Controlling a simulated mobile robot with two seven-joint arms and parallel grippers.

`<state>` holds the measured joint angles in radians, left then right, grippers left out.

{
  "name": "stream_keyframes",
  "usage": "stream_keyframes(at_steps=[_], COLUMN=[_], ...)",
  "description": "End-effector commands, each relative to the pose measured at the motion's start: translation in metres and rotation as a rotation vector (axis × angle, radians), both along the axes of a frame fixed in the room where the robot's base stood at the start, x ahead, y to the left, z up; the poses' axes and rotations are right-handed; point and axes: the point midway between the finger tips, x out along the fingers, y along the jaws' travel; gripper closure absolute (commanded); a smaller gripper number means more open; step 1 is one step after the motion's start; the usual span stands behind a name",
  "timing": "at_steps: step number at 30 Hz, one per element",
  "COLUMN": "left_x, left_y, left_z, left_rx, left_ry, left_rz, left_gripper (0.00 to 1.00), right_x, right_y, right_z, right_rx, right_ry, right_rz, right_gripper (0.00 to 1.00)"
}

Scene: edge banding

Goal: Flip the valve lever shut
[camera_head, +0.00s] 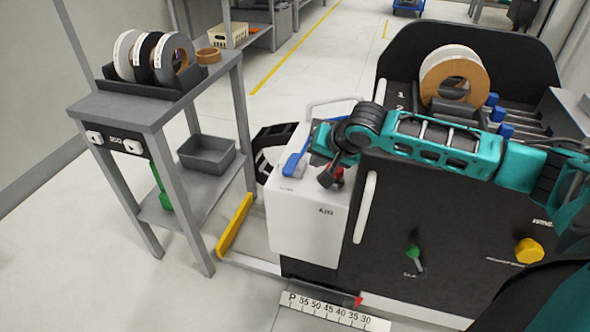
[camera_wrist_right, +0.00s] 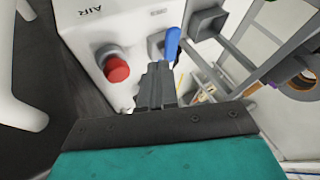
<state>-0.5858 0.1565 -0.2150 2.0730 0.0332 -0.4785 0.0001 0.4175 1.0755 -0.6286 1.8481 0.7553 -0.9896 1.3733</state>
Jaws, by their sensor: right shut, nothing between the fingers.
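The valve lever is a blue handle (camera_head: 294,161) on top of the white AIR box (camera_head: 305,225), left of my right gripper in the head view. In the right wrist view the blue lever (camera_wrist_right: 172,43) stands just beyond the tips of the fingers, by a grey fitting. My right gripper (camera_head: 316,148) is over the top of the box, its fingers partly hidden by its own body. In the wrist view its dark fingers (camera_wrist_right: 157,82) are together and empty. I cannot tell whether they touch the lever. My left gripper is not in view.
A red knob (camera_wrist_right: 116,70) sits on the box close to my fingers. The black machine (camera_head: 440,215) carries a banding roll (camera_head: 454,75) on top. A grey rack (camera_head: 150,110) with tape rolls stands at the left. Open floor lies in front of the rack.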

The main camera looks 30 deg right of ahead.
Motion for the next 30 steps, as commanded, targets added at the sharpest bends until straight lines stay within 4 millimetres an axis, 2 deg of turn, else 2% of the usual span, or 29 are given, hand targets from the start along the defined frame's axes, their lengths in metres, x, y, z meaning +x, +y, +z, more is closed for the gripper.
stream_keyframes(at_steps=[9, 23, 30], left_x=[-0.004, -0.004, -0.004], left_y=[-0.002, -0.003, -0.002], left_z=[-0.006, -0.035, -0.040], left_rx=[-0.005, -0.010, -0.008], left_ry=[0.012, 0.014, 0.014], left_rz=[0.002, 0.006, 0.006], left_gripper=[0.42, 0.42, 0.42], right_x=[0.003, 0.048, 0.059], right_y=[0.000, 0.003, 0.004], right_z=[-0.005, -0.067, -0.080], right_rx=[0.000, 0.001, 0.000], right_ry=[0.000, 0.000, -0.001], right_rz=[0.000, 0.002, 0.002], right_gripper=[1.00, 1.00, 1.00])
